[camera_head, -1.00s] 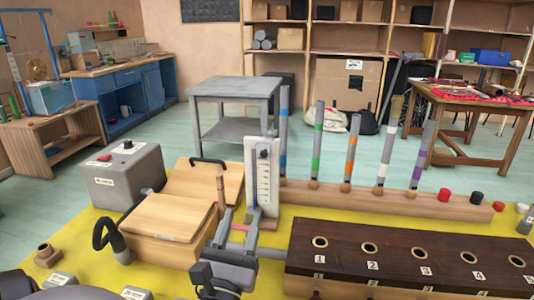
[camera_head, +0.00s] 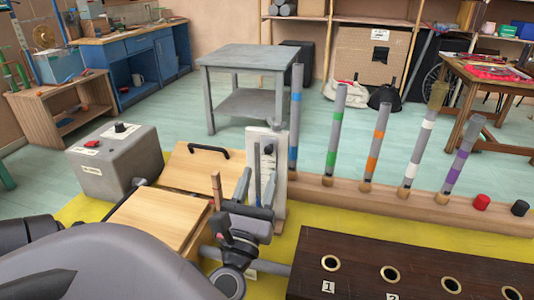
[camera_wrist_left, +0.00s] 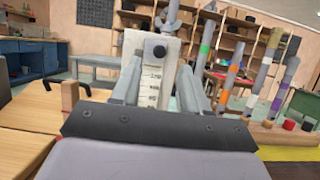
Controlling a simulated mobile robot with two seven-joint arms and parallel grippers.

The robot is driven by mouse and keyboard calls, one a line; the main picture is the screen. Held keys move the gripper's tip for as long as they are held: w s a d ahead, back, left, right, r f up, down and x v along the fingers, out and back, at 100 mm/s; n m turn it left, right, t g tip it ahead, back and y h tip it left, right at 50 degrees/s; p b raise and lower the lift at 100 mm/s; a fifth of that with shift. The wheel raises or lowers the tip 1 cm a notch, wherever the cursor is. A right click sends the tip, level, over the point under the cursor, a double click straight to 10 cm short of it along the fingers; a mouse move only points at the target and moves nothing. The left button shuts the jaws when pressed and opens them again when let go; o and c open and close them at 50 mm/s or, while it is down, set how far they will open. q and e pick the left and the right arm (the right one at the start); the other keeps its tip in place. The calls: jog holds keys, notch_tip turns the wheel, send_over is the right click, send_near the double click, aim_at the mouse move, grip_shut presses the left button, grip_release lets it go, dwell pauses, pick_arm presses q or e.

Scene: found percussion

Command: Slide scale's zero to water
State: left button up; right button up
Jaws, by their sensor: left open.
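The scale (camera_head: 281,175) is an upright white board with a dark round knob (camera_head: 268,149) near its top. In the left wrist view the scale (camera_wrist_left: 152,85) shows printed marks below the dark knob (camera_wrist_left: 160,53). My left gripper (camera_head: 257,183) is open in front of the board. In the left wrist view its fingers (camera_wrist_left: 158,82) stand on either side of the marks, with nothing clearly held. I cannot make out the water or its level. The lower part of the scale is hidden by the gripper. My right gripper is not in view.
Upright banded tubes (camera_head: 333,130) stand on a wooden rail to the right. A dark numbered block (camera_head: 420,262) lies in front of them. A wooden box (camera_head: 160,215) and a grey box (camera_head: 115,160) are at the left. A grey table (camera_head: 245,58) stands behind.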

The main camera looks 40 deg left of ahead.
aim_at(268, 152)
pick_arm(q)
jog(key=p+x, duration=0.1)
jog(key=x, duration=0.3)
jog(key=shift+w+a+r+p, duration=0.1)
jog(key=shift+w+r+p, duration=0.1)
jog(key=shift+w+p, duration=0.15)
jog(key=shift+w+a+r, duration=0.1)
jog(key=shift+w+a, duration=0.15)
jog(key=shift+w, duration=0.1)
grip_shut()
